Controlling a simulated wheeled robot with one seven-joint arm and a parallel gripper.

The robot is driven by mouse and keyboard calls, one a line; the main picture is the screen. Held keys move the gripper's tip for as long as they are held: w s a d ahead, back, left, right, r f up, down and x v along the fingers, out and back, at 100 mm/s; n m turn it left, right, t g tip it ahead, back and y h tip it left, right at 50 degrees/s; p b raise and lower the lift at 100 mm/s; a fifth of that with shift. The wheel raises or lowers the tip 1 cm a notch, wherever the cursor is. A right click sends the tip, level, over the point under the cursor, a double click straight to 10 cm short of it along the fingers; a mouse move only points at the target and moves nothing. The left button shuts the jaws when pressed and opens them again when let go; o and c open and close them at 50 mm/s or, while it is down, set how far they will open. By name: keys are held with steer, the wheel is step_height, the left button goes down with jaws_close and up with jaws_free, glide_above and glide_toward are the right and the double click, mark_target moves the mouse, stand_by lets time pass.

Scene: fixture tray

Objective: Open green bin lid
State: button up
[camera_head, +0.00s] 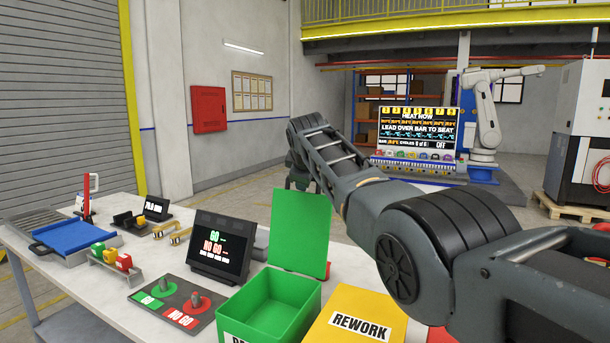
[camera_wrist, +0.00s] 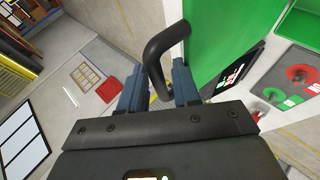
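The green bin (camera_head: 272,309) stands on the table with its inside open to view. Its green lid (camera_head: 301,228) stands about upright at the bin's back edge; the lid also shows in the wrist view (camera_wrist: 228,35). A dark bent handle (camera_wrist: 165,50) sticks out from the lid's outer side. My gripper (camera_wrist: 160,72) has its two blue-grey fingers on either side of this handle, close against it, and appears shut on it. In the head view my gripper is mostly hidden by my arm and the lid.
A yellow bin marked REWORK (camera_head: 358,318) stands right of the green bin, close under my arm. A GO / NO GO display (camera_head: 219,246) and a pad with two gauges (camera_head: 173,304) are at left. A blue tray (camera_head: 76,237) lies farther left.

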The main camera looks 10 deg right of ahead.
steer(key=b+v, duration=0.2)
steer(key=v, duration=0.5)
steer(key=shift+s+r, duration=0.15)
steer(key=shift+s, duration=0.1)
steer(key=shift+a, duration=0.1)
